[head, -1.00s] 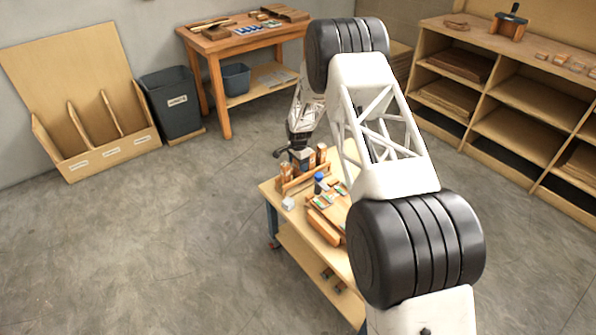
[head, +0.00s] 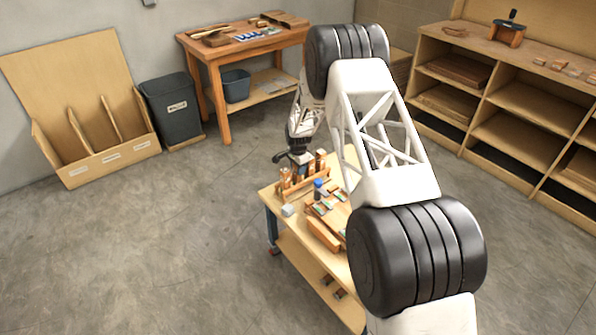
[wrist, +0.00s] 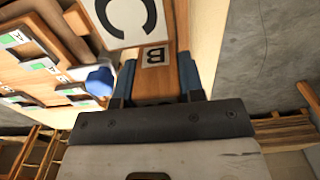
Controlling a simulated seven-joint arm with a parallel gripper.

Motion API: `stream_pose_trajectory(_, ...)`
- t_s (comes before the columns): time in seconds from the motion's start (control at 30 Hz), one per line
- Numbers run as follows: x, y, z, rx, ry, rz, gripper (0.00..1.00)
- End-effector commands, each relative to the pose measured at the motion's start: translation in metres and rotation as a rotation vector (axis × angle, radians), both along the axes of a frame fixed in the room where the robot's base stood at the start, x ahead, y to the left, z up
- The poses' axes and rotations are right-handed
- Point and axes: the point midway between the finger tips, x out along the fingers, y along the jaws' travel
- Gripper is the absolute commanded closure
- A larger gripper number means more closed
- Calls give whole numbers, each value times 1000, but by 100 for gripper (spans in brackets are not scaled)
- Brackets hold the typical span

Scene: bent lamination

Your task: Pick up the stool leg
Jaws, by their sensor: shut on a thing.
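My gripper (head: 298,160) is low over the near workbench, at its far left end. In the wrist view its two blue fingers (wrist: 157,80) are shut on a wooden piece (wrist: 156,90) with a "B" label, which I take for the stool leg. The fingers press on its two sides.
A white card marked "C" (wrist: 122,18) lies close to the fingers. A blue-capped container (head: 319,187) and labelled blocks (head: 327,205) crowd the workbench (head: 290,228). A small whitish block (head: 288,210) sits near the left edge. Open floor lies left of the bench.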

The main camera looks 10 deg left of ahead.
Motion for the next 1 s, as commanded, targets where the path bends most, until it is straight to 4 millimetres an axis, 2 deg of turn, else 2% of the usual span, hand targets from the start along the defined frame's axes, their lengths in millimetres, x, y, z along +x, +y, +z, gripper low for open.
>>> stream_pose_trajectory(0.17, 0, 0, 16, 0, -1, 0, 92)
stream_pose_trajectory(0.5, 0, 0, 64, 1, -2, 0, 92)
stream_pose_trajectory(0.7, 0, 0, 86, 1, -1, 0, 92)
stream_pose_trajectory(1.0, 0, 0, 95, 0, 0, 0, 92)
